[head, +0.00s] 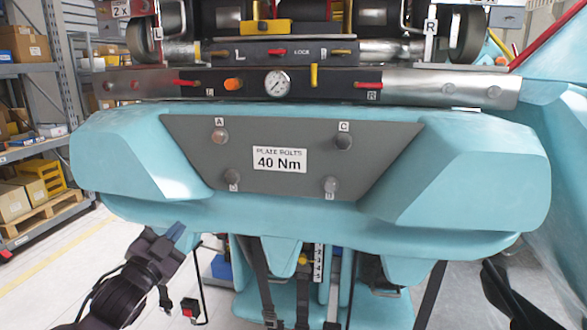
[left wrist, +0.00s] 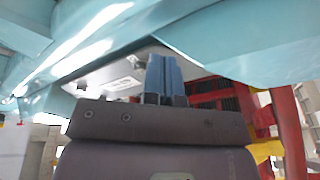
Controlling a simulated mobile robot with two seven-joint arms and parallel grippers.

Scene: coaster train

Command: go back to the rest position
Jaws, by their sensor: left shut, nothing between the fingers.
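My left gripper (head: 177,232) is at the lower left of the head view, in front of and below the teal coaster car front (head: 300,215). Its blue fingers (left wrist: 165,75) are together and empty in the left wrist view, pointing up below a teal overhang. No fingers of my right gripper show; only a dark shape is at the lower right edge of the head view. The grey plate (head: 290,180) reads "PLATE BOLTS 40 Nm" and has bolts marked A and C along its top, with two more below.
A bar with a round gauge (head: 277,84) and red and yellow levers runs above the teal front. Shelves (head: 35,130) with boxes stand at the left. Seats with black straps (head: 260,280) hang below. The floor (head: 60,265) at lower left looks clear.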

